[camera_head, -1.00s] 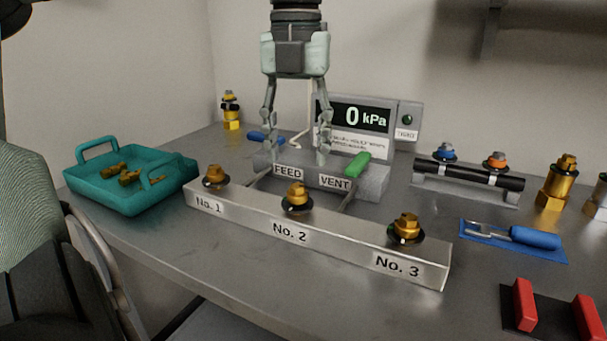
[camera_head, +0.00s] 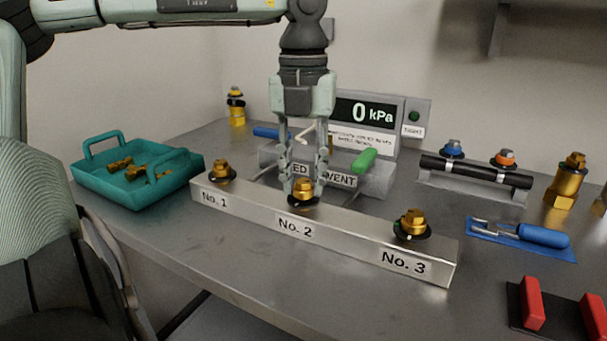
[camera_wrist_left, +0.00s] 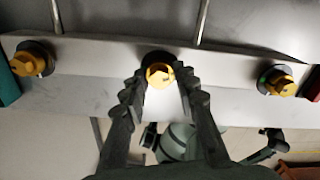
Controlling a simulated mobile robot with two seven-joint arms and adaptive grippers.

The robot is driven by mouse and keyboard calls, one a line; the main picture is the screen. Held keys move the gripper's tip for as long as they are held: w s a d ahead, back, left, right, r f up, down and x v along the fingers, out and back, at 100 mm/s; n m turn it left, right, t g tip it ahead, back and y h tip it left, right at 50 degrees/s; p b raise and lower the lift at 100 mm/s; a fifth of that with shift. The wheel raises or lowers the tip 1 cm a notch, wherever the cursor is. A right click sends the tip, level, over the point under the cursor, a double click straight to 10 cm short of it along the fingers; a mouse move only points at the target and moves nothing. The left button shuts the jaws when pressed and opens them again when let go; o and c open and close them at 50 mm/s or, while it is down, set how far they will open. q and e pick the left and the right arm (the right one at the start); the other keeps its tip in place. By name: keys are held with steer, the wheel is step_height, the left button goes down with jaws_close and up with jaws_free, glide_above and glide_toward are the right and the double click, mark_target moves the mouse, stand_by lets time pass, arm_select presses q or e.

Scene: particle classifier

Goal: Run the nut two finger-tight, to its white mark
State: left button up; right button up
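Nut two is the brass hex fitting (camera_head: 303,190) on a dark collar in the middle of the metal manifold bar (camera_head: 345,231), above the label No. 2. My left gripper (camera_head: 304,182) points down over it, its two fingers on either side. In the left wrist view the nut (camera_wrist_left: 159,75) sits between the parted fingertips (camera_wrist_left: 161,84), with narrow gaps that look clear. The gripper is open. A white mark for nut two cannot be made out. My right gripper is not in view.
Nut one (camera_head: 221,171) and nut three (camera_head: 411,224) flank it on the bar. Behind stands the FEED/VENT block with a green handle (camera_head: 365,160) and a gauge (camera_head: 364,112) reading 0 kPa. A teal tray (camera_head: 130,190) holds brass pieces. A blue-handled tool (camera_head: 543,235) lies right.

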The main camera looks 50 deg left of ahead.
arm_select(q)
jaws_close()
